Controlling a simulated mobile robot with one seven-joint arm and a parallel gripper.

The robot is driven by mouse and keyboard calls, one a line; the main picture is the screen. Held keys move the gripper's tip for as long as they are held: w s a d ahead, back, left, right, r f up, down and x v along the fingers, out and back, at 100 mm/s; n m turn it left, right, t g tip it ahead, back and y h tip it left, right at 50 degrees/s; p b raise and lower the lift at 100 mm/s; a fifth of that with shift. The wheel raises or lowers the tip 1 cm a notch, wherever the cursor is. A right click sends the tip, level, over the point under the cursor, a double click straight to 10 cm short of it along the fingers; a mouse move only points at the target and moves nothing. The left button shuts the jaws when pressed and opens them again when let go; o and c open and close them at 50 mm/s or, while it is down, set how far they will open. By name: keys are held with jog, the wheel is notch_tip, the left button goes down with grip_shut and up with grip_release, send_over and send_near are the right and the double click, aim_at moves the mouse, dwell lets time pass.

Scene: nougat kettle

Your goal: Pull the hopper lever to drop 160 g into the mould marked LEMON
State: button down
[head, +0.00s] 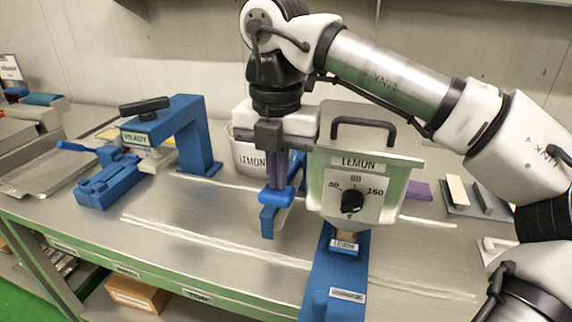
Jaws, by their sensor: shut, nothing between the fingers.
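The hopper (390,185) is a grey-green box with a black top handle, a LEMON label and a dial (352,201) with marks up to 160. I cannot read the dial's setting surely. Below its outlet, a small mould marked LEMON (344,247) sits on a blue base (335,275); the hopper hides its upper part. A blue lever-like part (268,222) stands left of the hopper. My gripper (276,184) points down, shut and empty, right at the top of this blue part. I cannot tell whether they touch.
A white tub marked LEMON (248,157) stands behind my gripper. A blue press (190,130) with a black handle stands at the left, beside metal trays (55,175). Small blocks (470,195) lie at the right.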

jog(key=shift+r+p, duration=2.1)
jog(key=shift+r, duration=1.05)
jog(key=shift+f, duration=0.1)
